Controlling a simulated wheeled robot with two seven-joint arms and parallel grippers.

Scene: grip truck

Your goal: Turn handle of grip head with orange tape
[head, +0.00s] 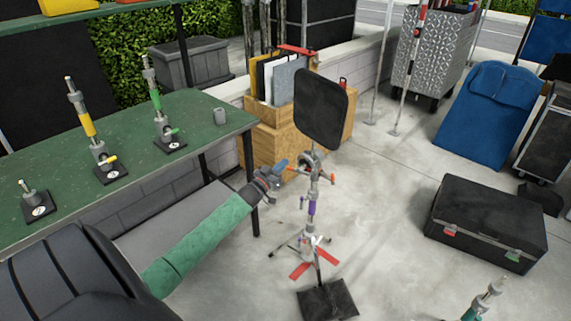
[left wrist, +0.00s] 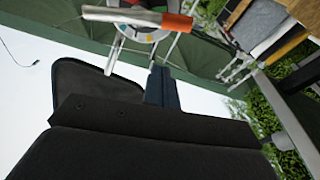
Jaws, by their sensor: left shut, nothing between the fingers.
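The grip head (head: 309,160) sits on top of a stand, below a square black flag. Orange tape shows on a handle (head: 333,177) at its right, and an orange bit also shows at its left. In the left wrist view, a metal handle with an orange-taped end (left wrist: 178,21) crosses in front of the round grip head (left wrist: 143,34). My left gripper (head: 281,165) is just left of the grip head. Its blue-grey fingers (left wrist: 160,72) are shut and empty, apart from the taped handle in the wrist view. My right gripper is not in view.
The black flag (head: 321,108) rises above the grip head. A purple-taped column (head: 312,206) and red-marked legs (head: 327,247) stand below. A green table (head: 133,128) with several taped grip pieces is at left. A black case (head: 485,222) lies right, with clear floor between.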

